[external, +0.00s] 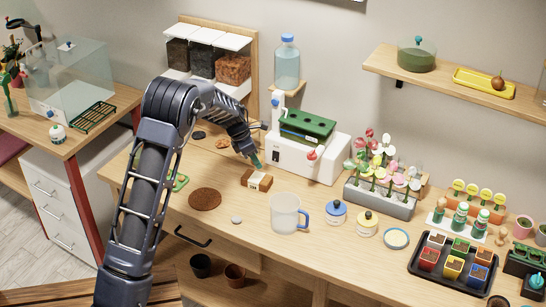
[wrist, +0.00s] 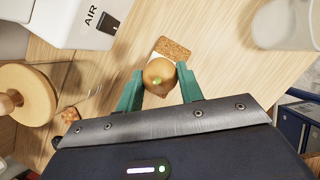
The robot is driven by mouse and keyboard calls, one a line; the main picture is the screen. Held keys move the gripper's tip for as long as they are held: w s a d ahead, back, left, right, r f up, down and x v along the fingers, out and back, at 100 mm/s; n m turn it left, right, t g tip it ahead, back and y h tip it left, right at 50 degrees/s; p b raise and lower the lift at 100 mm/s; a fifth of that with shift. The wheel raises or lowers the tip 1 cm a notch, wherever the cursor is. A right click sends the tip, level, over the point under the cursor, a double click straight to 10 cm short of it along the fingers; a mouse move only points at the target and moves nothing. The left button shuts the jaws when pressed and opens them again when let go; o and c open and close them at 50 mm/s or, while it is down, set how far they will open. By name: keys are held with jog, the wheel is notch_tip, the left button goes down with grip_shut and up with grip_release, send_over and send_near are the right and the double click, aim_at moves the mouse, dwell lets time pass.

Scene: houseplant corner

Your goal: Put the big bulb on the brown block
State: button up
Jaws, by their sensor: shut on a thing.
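My gripper (wrist: 160,82) is shut on a round tan-brown bulb (wrist: 159,72), with one green finger on each side of it. In the external view, the green fingertips of my gripper (external: 256,163) are just above and behind the brown block (external: 267,185). The block has a pale patch on it. In the wrist view, a speckled brown face with a pale edge, likely the block (wrist: 174,47), lies just beyond the bulb and is partly covered by it. I cannot tell whether the bulb touches the block.
A white machine (external: 284,154) with a green rack stands behind the block. A clear mug (external: 285,212) is in front to its right, a brown round mat (external: 205,199) to its left. Another brown bulb (external: 497,83) sits on a yellow shelf tray (external: 471,83).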

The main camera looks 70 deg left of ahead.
aim_at(255, 177)
jog(key=shift+f, duration=2.45)
jog(key=shift+f, duration=0.2)
jog(key=o, duration=1)
jog(key=shift+r, duration=0.1)
jog(key=v, duration=1.2)
jog(key=shift+r, duration=0.1)
